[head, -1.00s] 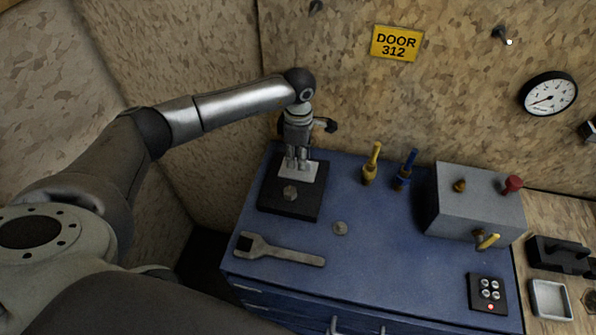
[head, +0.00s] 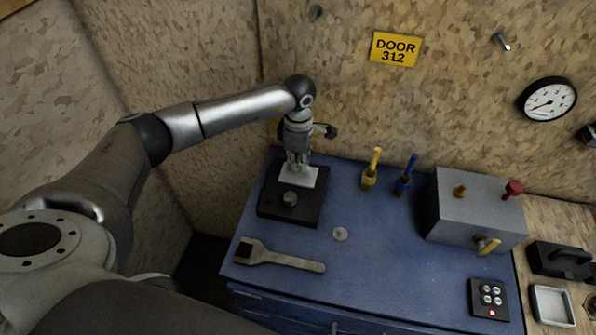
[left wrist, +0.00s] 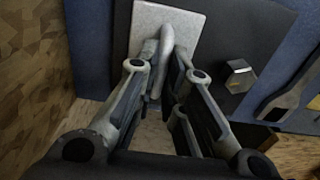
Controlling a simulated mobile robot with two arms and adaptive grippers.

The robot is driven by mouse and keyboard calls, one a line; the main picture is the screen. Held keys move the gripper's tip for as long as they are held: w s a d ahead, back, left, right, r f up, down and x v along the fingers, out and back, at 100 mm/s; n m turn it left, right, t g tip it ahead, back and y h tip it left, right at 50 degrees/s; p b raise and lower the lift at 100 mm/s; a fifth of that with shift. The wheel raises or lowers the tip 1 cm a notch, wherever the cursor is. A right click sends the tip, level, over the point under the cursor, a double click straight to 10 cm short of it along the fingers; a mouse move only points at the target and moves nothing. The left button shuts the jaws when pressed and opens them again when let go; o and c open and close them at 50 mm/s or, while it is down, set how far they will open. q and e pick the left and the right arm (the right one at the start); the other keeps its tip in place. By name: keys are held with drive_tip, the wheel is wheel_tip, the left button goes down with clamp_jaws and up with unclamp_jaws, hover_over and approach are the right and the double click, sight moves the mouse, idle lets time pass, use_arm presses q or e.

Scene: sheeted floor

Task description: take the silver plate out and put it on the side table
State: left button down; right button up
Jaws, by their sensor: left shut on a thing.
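The silver plate (head: 299,179) is a pale, flat piece on the back part of a black base (head: 313,212). In the left wrist view the plate (left wrist: 190,23) carries a curved grey handle (left wrist: 165,50). My left gripper (head: 297,168) points down over the plate. It also shows in the left wrist view (left wrist: 165,82), its fingers on both sides of the handle and shut on it. The fingers hide part of the plate and handle. I cannot tell whether the plate is clear of the base. My right gripper is not in view.
A hex knob (head: 289,199) sits on the base just in front of the plate. A wrench (head: 285,260), a small disc (head: 340,234), yellow (head: 371,172) and blue (head: 406,176) tools and a grey box (head: 468,205) are on the blue top (head: 400,255). A wooden surface with a tray (head: 553,303) is at right.

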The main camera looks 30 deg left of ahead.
use_arm(q)
drive_tip(key=shift+r, duration=0.15)
drive_tip(key=shift+r+p, duration=0.85)
drive_tip(key=shift+r, duration=0.65)
drive_tip(key=shift+r+p, duration=0.4)
drive_tip(key=shift+r, duration=0.35)
drive_tip(key=shift+r, duration=0.2)
drive_tip(key=shift+r+p, duration=0.9)
drive_tip(key=shift+r, duration=1.05)
drive_tip(key=shift+f, duration=0.1)
